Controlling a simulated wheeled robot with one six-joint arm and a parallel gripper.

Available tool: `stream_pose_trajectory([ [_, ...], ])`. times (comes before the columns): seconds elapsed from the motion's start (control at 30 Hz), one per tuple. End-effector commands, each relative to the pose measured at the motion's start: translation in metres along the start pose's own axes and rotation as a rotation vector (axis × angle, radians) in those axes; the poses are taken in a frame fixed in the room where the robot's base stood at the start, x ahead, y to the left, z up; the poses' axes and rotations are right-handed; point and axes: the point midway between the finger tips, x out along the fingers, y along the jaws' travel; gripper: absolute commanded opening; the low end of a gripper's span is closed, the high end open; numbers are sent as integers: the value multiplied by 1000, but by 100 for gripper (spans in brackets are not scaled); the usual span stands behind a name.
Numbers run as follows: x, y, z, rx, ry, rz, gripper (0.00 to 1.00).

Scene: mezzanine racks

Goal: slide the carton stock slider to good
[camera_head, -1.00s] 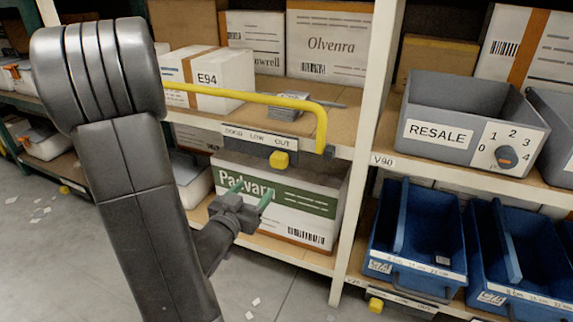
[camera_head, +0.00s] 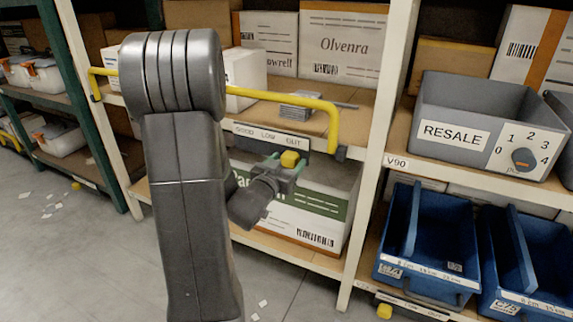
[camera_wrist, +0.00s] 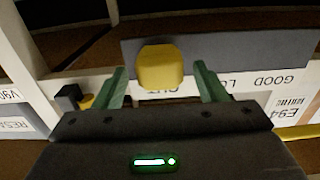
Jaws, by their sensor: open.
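The stock slider is a dark strip under a label (camera_head: 271,136) reading GOOD, LOW, OUT from left to right, on the shelf edge. Its yellow knob (camera_head: 290,158) sits below OUT, at the right end. My gripper (camera_head: 286,166) is open at the knob. In the wrist view, where the label appears upside down, the knob (camera_wrist: 160,67) lies between the two green fingers of my gripper (camera_wrist: 160,76), with a gap on each side. The knob partly covers the strip (camera_wrist: 225,60). Part of the strip is hidden behind my gripper in the head view.
A yellow rail (camera_head: 285,97) runs across the shelf front above the slider. A white upright (camera_head: 374,150) is to the right, then a grey RESALE bin (camera_head: 450,100) with a dial and blue bins (camera_head: 430,270).

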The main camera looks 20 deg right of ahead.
Motion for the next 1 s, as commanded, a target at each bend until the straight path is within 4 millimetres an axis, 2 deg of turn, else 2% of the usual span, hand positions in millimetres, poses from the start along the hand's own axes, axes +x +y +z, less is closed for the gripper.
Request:
stream_pose_trajectory([
  [0.27,2,0,0,-1,0,0,65],
  [0.6,1,0,0,-1,0,0,3],
  [0.73,1,-3,0,-1,0,-1,3],
  [0.83,1,-12,0,-1,-1,-3,3],
  [1.0,2,-46,-2,0,0,-5,3],
])
